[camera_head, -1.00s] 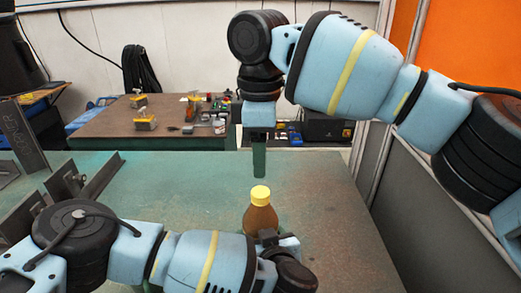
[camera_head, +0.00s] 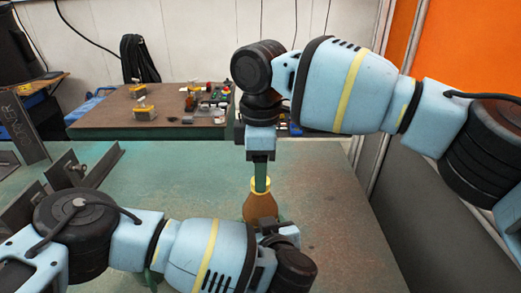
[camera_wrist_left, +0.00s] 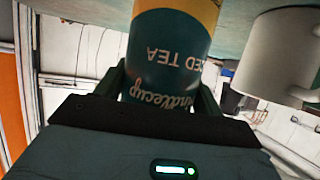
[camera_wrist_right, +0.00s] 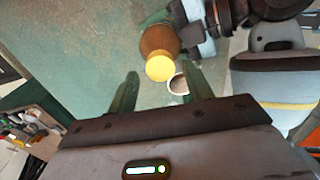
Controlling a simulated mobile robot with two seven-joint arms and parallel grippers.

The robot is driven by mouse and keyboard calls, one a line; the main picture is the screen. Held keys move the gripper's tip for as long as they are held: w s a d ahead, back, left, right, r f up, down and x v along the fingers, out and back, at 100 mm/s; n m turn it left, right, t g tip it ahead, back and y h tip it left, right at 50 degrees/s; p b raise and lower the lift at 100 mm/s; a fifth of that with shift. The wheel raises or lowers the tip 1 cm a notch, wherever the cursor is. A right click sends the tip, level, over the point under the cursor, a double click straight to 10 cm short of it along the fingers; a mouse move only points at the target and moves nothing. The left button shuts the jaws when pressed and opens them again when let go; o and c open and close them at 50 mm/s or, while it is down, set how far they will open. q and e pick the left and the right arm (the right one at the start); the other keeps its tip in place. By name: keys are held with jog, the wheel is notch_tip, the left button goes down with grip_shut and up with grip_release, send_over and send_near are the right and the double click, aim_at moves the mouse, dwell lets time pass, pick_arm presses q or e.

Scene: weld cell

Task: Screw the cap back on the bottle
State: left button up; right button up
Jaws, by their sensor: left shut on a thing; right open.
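The brown bottle (camera_head: 260,209) stands upright with a yellow cap (camera_head: 254,183) on its top; I cannot tell how tight it is. The left wrist view shows its dark iced tea label (camera_wrist_left: 165,60). My left gripper (camera_wrist_left: 162,88) is shut on the bottle's label part, from the right and front in the head view. My right gripper (camera_head: 261,187) points down at the cap, its fingers overlapping it in the head view. In the right wrist view the right gripper (camera_wrist_right: 162,85) is open, with the cap (camera_wrist_right: 160,67) just beyond the fingertips, apparently not gripped.
A white mug (camera_wrist_left: 282,55) is beside the bottle in the left wrist view; its rim shows in the right wrist view (camera_wrist_right: 178,85). Metal brackets (camera_head: 75,178) stand on the bench's left. The bench (camera_head: 335,215) is clear on the right. A second table (camera_head: 160,120) is behind.

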jog(key=shift+f, duration=0.95)
jog(key=c, duration=1)
jog(key=o, duration=1.2)
jog(key=shift+c, duration=0.2)
notch_tip(320, 180, up, 12)
pick_arm(q)
jog(key=o, duration=2)
jog(key=shift+c, duration=0.2)
